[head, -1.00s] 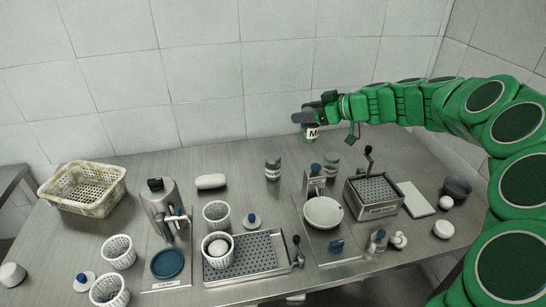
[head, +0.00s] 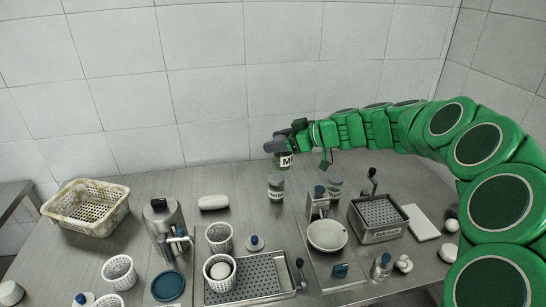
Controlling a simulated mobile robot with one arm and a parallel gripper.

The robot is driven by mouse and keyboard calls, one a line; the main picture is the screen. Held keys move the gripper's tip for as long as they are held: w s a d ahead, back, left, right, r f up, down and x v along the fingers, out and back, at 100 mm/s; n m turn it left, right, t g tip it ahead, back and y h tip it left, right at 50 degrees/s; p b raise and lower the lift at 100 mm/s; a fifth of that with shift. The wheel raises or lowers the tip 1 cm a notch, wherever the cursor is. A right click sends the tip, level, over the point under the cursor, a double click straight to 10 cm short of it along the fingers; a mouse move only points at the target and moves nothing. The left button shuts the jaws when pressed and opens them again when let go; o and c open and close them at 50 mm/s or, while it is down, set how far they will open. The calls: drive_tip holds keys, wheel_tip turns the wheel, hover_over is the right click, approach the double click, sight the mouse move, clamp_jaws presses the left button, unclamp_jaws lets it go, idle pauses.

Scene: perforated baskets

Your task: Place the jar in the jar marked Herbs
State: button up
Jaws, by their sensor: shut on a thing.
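My gripper (head: 284,146) is shut on a small greenish jar (head: 285,161) with a white label starting with "M". It holds the jar upright above the back middle of the table. A similar labelled jar (head: 276,188) stands on the table just below the held one in the picture. Another labelled jar (head: 335,188) stands to its right, behind the white bowl. Both standing labels are too small to read surely, so I cannot tell which one says Herbs. A gap shows between the held jar and the jar below it.
A perforated basket (head: 88,228) sits at the far left. White perforated cups (head: 118,271), a metal pitcher (head: 161,222), a drip tray (head: 285,282), a white bowl (head: 327,236) and a perforated box (head: 407,228) crowd the front. The table behind the standing jars is mostly clear.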

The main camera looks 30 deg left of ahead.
drive_tip(key=shift+w+a+f, duration=1)
drive_tip(key=shift+w+f, duration=0.05)
drive_tip(key=shift+f, duration=0.7)
drive_tip(key=shift+w+a+f, duration=1.05)
drive_tip(key=shift+w+f, duration=0.05)
drive_tip(key=shift+f, duration=0.7)
drive_tip(key=shift+w+a+f, duration=1)
drive_tip(key=shift+w+f, duration=0.05)
drive_tip(key=shift+f, duration=0.7)
drive_tip(key=shift+f, duration=0.15)
drive_tip(key=o, duration=1.2)
drive_tip(key=shift+w+d+r, duration=0.1)
drive_tip(key=shift+d+r, duration=0.15)
drive_tip(key=v, duration=1.1)
drive_tip(key=shift+d, duration=0.2)
drive_tip(key=shift+r, duration=0.1)
